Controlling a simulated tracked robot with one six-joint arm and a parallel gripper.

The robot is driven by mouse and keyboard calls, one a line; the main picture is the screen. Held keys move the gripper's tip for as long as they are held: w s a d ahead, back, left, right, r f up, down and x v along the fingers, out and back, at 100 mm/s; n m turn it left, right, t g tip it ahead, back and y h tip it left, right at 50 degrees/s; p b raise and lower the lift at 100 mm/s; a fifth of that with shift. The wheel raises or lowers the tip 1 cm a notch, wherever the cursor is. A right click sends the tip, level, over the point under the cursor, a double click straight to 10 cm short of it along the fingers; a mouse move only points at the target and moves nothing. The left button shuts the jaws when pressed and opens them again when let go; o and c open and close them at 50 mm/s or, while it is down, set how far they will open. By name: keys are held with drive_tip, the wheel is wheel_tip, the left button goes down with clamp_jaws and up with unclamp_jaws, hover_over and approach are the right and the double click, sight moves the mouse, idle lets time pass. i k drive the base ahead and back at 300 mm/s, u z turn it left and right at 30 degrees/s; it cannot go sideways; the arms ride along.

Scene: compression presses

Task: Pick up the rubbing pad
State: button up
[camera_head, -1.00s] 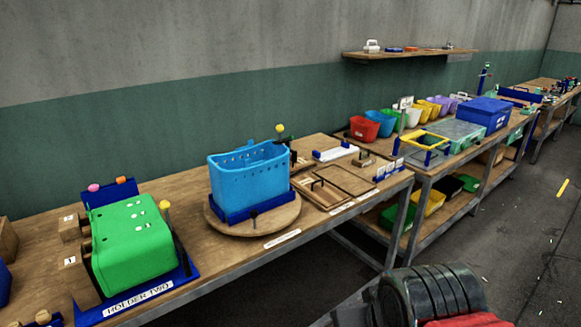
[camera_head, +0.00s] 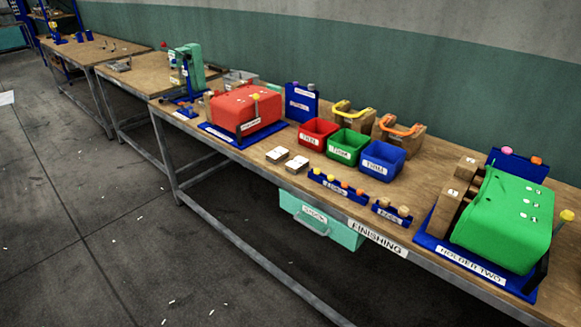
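No object in view carries a readable label as the rubbing pad. Two small pale-topped blocks lie side by side on the bench, one block (camera_head: 277,154) a little left of the other block (camera_head: 297,164); they may be pads, but I cannot tell for sure. Both lie flat on the wood, in front of the red bin. My gripper is not in view, so I cannot see whether it is open or shut.
The blocks lie on the finishing bench (camera_head: 238,154). Red (camera_head: 318,134), green (camera_head: 348,145) and blue (camera_head: 383,161) bins stand behind them. A red case (camera_head: 245,108) is at left, a green case (camera_head: 505,218) at right. Open floor (camera_head: 70,230) lies at left.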

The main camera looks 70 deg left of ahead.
sight(296, 165)
drive_tip(key=u, duration=2.95)
drive_tip(key=i, duration=0.85)
drive_tip(key=u, duration=0.6)
drive_tip(key=i, duration=1.4)
drive_tip(key=z, duration=0.25)
